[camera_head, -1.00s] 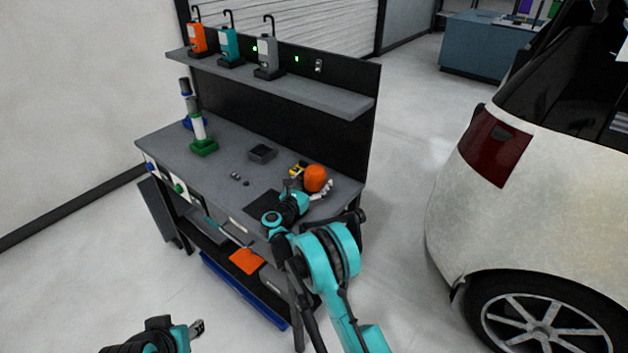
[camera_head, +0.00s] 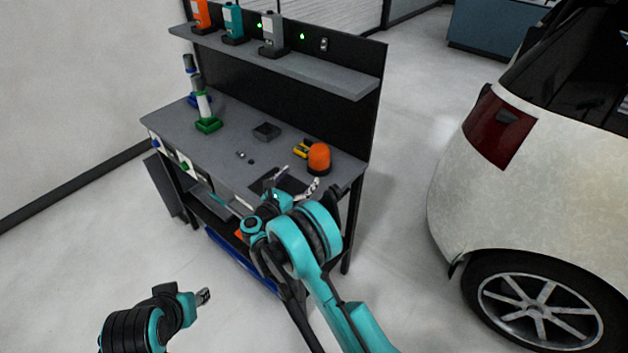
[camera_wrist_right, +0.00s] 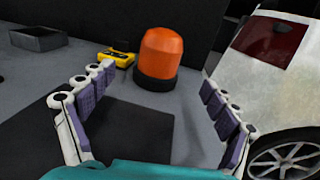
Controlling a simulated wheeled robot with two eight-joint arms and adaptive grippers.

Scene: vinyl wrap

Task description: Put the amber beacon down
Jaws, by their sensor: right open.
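The amber beacon (camera_head: 319,157), an orange dome on a black base, stands upright on the workbench (camera_head: 228,160) near its right end. It also shows in the right wrist view (camera_wrist_right: 160,55), ahead of the fingers. My right gripper (camera_head: 297,182) is open and empty, in front of the beacon and apart from it. In the right wrist view its two fingers (camera_wrist_right: 152,100) are spread wide, with a dark mat (camera_wrist_right: 125,135) on the bench between them. My left gripper (camera_head: 204,296) is low at the left, away from the bench; its finger state is unclear.
A yellow-and-black tool (camera_head: 301,150) lies just left of the beacon. A small dark tray (camera_head: 267,131) and green and blue holders with upright rolls (camera_head: 207,124) stand farther left. A white car (camera_head: 480,210) stands at the right.

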